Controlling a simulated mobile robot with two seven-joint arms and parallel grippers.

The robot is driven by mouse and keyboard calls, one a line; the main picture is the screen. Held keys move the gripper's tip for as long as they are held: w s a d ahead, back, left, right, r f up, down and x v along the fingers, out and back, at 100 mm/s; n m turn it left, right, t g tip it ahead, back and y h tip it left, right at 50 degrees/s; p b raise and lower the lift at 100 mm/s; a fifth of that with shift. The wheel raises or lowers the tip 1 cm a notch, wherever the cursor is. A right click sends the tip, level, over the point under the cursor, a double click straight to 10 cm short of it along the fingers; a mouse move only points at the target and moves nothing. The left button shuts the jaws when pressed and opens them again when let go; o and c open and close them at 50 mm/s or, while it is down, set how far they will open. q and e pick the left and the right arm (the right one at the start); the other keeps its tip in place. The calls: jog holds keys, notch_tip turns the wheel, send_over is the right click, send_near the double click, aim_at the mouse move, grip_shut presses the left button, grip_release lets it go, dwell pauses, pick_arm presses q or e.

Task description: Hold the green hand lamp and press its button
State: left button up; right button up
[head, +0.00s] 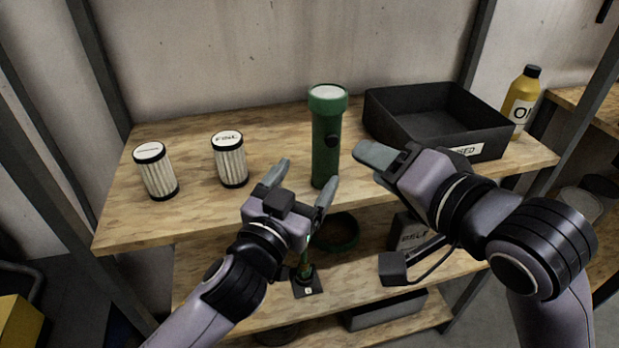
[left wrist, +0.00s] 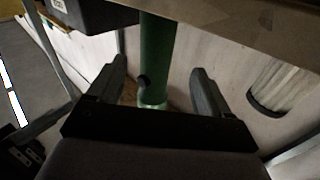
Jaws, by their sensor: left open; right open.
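The green hand lamp (head: 325,150) stands upright on the top wooden shelf, pale lens facing up. Its dark round button (head: 333,141) is on the right side of its body. My left gripper (head: 302,182) is open and empty, in front of the lamp near its lower part. In the left wrist view the lamp (left wrist: 157,50) shows between the two spread fingers, apart from both, with the button (left wrist: 144,82) visible. My right gripper (head: 374,155) is open, close to the right of the lamp. Its fingers overlap in the head view, so its gap is hidden.
Two white pleated filters (head: 156,172) (head: 229,160) stand left of the lamp. A black tray (head: 420,97) is behind my right gripper. A yellow bottle (head: 521,97) stands at far right. The shelf's front edge (head: 200,238) runs below; a box (head: 415,233) is on the lower shelf.

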aim_at(320, 165)
pick_arm(q)
jog(key=shift+w+d+n+g, duration=0.4)
jog(key=shift+w+d+n, duration=0.1)
jog(key=shift+x, duration=3.35)
jog(key=shift+f, duration=0.1)
jog(key=shift+c, duration=0.4)
jog(key=c, duration=1)
jog(key=shift+c, duration=0.4)
pick_arm(e)
jog(key=shift+c, duration=0.9)
grip_shut()
